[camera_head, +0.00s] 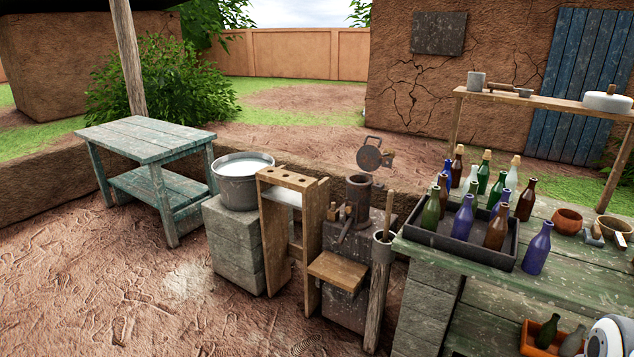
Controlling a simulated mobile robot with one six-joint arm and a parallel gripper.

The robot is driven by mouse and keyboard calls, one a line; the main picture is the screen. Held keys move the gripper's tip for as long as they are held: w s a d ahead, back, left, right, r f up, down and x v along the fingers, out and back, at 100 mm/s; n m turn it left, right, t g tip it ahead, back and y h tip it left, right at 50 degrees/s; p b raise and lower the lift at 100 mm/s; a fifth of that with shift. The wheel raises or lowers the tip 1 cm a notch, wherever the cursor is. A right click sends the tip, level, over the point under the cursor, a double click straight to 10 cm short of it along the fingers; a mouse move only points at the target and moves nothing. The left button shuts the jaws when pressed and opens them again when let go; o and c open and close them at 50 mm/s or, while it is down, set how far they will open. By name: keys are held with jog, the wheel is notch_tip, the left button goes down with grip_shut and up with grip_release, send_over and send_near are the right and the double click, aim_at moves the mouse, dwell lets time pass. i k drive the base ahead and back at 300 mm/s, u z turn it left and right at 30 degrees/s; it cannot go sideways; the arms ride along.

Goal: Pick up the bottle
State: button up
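Several glass bottles stand on the green wooden table at the right. A purple bottle (537,250) stands alone just outside the right front corner of a dark tray (449,241). In the tray are a green bottle (431,209), a purple bottle (463,218), a brown bottle (496,229) and others. More bottles, some with corks, stand close together at the tray's back, such as a brown one (526,200). They partly hide each other. Which bottle is meant cannot be told. My gripper is not in view; a white rounded part at the bottom right corner may be mine.
An orange crate (530,340) with dark bottles sits on the shelf below. Bowls (567,222) and small tools lie right of the lone bottle. A wooden rack (311,235), metal pot (243,185) and stone blocks stand left. The table's front strip (480,272) is clear.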

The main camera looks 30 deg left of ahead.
aim_at(539, 248)
jog(key=z, duration=0.1)
jog(key=k, duration=0.1)
jog(key=z, duration=0.15)
jog(key=i, duration=1.85)
jog(key=u, duration=0.6)
